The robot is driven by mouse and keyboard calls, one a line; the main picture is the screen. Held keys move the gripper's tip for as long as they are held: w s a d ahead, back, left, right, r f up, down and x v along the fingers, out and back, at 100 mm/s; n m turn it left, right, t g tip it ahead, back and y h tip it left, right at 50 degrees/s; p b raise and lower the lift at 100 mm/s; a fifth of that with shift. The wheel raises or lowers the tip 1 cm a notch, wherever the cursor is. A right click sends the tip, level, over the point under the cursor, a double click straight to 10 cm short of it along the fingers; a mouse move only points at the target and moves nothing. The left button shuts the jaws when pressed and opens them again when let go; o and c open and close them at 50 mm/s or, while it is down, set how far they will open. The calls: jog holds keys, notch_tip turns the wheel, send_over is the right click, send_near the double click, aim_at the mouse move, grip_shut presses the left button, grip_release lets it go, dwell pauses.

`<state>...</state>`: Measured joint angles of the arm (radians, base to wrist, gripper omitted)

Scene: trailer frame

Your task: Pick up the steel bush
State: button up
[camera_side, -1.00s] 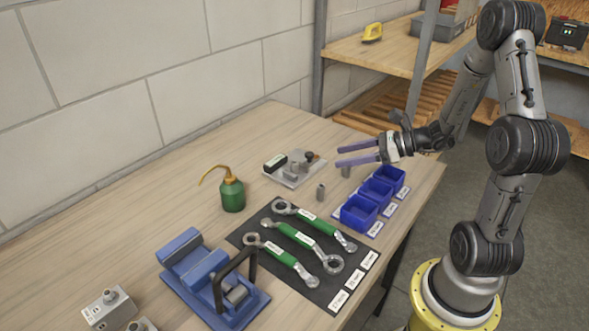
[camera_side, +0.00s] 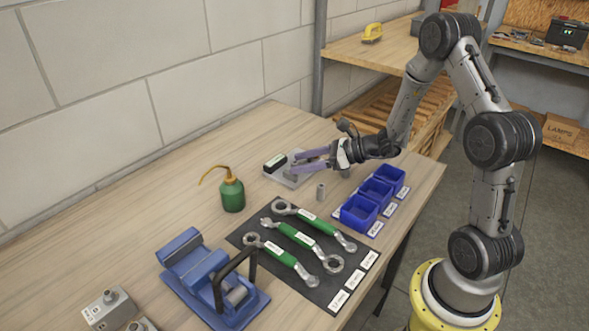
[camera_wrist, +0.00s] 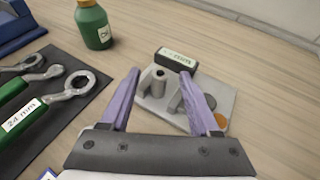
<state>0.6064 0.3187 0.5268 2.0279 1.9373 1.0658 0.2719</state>
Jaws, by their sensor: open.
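My gripper (camera_side: 296,163) is open and empty, above the table over the grey fixture plate (camera_side: 281,178). In the wrist view the two purple fingers (camera_wrist: 168,88) point toward that plate. A hollow grey cylinder (camera_wrist: 157,82) shows between them, at the plate. I cannot tell which side-view part it matches.
A black block with a label (camera_wrist: 177,60) sits at the plate's far edge. A green oil can (camera_side: 232,193), a mat of green-handled spanners (camera_side: 258,231), blue bins (camera_side: 358,214) and a blue vise (camera_side: 205,275) stand around. The table's back left is clear.

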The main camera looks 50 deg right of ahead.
grip_shut()
dwell(0.3)
jog(key=shift+r, duration=0.15)
jog(key=shift+r, duration=0.5)
notch_tip(320, 180, up, 2)
jog(key=shift+r, duration=0.2)
jog(key=s+a+r, duration=0.2)
jog(key=s+r, duration=0.7)
jog(key=s, duration=0.4)
jog(key=shift+s+a+r, duration=0.2)
jog(key=shift+s+a, duration=0.15)
jog(key=shift+s, duration=0.05)
